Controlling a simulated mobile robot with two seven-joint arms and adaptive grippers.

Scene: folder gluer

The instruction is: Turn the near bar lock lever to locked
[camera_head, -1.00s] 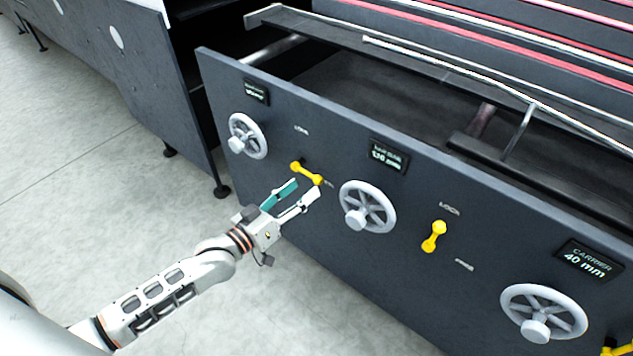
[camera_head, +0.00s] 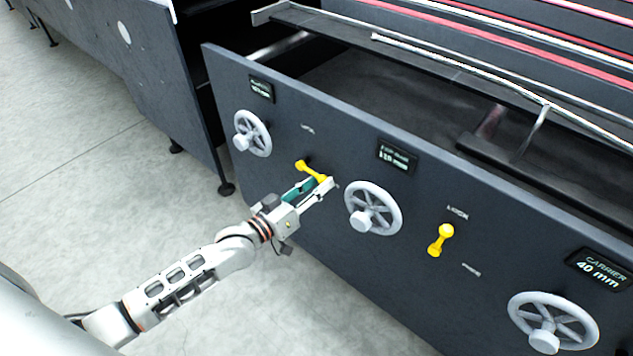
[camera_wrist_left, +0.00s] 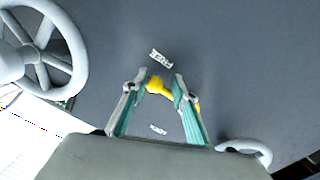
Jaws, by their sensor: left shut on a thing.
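A yellow lock lever (camera_head: 304,167) sits on the dark front panel between the left and middle handwheels. It lies aslant, with its lower right end towards the lower marking. My left gripper (camera_head: 318,186) is shut on that end. In the left wrist view, the lever's yellow end (camera_wrist_left: 157,85) is between the fingertips of my left gripper (camera_wrist_left: 158,89), close to the FREE label (camera_wrist_left: 161,59). The rest of the lever is partly hidden behind the right-hand finger. A second yellow lever (camera_head: 440,240) stands further right, near a LOCK label. My right gripper is not in view.
A grey handwheel (camera_head: 373,208) stands just right of the held lever, and another (camera_head: 252,134) to its left. A third handwheel (camera_head: 553,322) is at lower right, below the CARRIER display (camera_head: 598,269). Open floor (camera_head: 90,190) lies to the left.

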